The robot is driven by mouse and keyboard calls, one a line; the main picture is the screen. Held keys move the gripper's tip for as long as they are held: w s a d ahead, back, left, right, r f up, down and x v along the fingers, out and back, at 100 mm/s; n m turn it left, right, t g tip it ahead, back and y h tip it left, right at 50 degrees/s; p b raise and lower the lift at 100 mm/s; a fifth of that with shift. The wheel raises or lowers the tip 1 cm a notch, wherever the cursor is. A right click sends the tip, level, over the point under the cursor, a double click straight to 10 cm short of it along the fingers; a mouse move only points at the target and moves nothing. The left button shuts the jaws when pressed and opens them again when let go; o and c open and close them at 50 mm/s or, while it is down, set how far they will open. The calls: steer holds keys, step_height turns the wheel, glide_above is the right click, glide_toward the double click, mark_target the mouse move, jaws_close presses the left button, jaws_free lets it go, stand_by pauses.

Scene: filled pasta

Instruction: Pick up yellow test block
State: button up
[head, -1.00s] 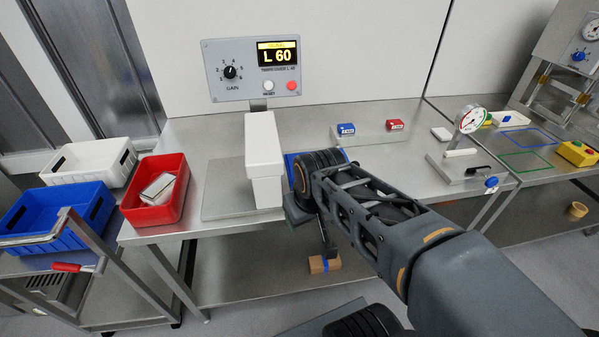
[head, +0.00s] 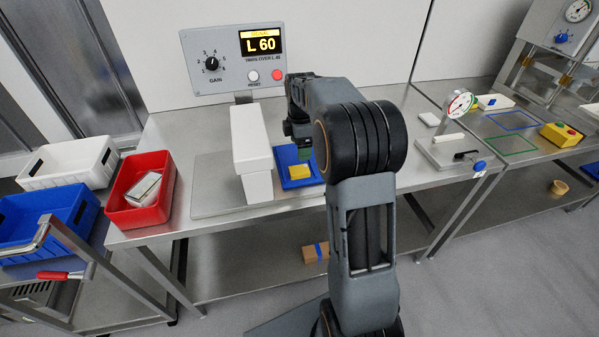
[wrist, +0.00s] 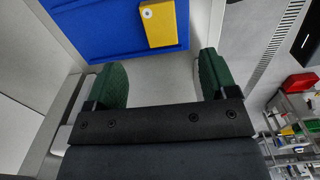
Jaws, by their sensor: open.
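The yellow test block (head: 299,171) lies in a shallow blue tray (head: 284,157) on the steel table, just right of the white arch-like housing. In the wrist view the yellow block (wrist: 160,22) is near the top middle, on the blue tray (wrist: 95,30), with a small round mark at one end. My gripper shows in the wrist view (wrist: 163,82) with its two green fingertips wide apart and nothing between them. The block is beyond the fingertips, apart from them. In the head view my gripper (head: 305,148) is above and close to the block, partly hidden by my wrist.
The white housing (head: 251,150) stands close to the tray's left. A display panel (head: 235,58) reading L 60 stands behind. A red bin (head: 140,215) is at the table's left end. A gauge fixture (head: 455,150) stands to the right. A cardboard box (head: 315,252) lies on the lower shelf.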

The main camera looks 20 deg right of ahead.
mark_target(301, 169)
steer(key=shift+d+f+p, duration=0.1)
steer(key=shift+f+p, duration=0.2)
steer(key=shift+f, duration=4.3)
steer(key=shift+c, duration=0.2)
steer(key=c, duration=1)
steer(key=shift+r, duration=0.1)
steer(key=shift+c, duration=0.2)
